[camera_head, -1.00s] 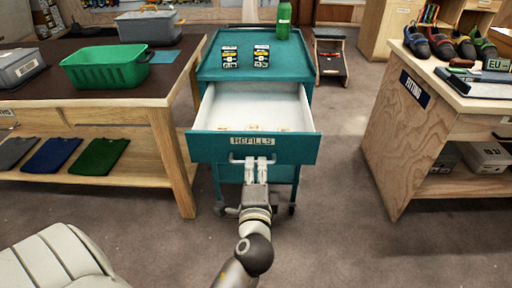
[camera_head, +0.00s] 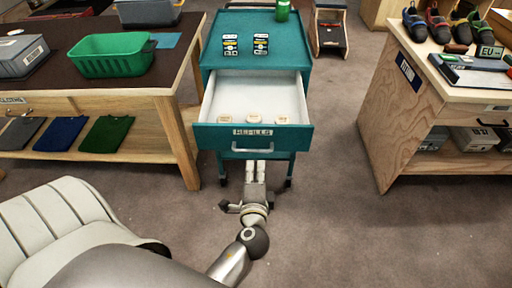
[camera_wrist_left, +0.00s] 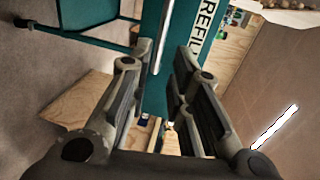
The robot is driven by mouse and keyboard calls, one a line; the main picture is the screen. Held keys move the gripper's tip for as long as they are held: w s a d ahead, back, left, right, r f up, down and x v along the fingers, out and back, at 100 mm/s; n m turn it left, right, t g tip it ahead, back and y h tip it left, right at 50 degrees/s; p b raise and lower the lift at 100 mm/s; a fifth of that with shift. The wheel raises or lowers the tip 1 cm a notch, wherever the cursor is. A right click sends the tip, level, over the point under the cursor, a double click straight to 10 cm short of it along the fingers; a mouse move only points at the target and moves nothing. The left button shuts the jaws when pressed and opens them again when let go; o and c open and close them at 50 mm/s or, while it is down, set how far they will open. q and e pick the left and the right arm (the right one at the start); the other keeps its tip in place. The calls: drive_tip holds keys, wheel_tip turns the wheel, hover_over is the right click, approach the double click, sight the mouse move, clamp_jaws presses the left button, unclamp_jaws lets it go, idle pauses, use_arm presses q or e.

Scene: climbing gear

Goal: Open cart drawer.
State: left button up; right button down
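The teal cart (camera_head: 225,55) stands in the middle of the head view, and its top drawer (camera_head: 215,138), labelled REFILLS, is pulled out, with the white inside showing. Small pale items (camera_head: 253,119) lie inside near the front. The metal bar handle (camera_head: 236,148) is on the drawer front. My left gripper (camera_head: 256,164) is open and empty, just in front of and below the handle. In the left wrist view its fingers are apart, with the handle bar (camera_wrist_left: 163,38) ahead of them and the labelled front beyond. My right gripper is not in view.
Two small boxes (camera_head: 230,45) and a green bottle (camera_head: 282,10) stand on the cart top. A table with a green basket (camera_head: 110,58) is at left. A wooden counter (camera_head: 380,110) with shoes is at right. Floor around my left gripper is clear.

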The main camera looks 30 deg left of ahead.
sight(256, 150)
use_arm(q)
drive_tip(key=x, duration=0.9)
drive_tip(key=shift+w+a, duration=0.2)
drive_tip(key=shift+a, duration=0.05)
clamp_jaws()
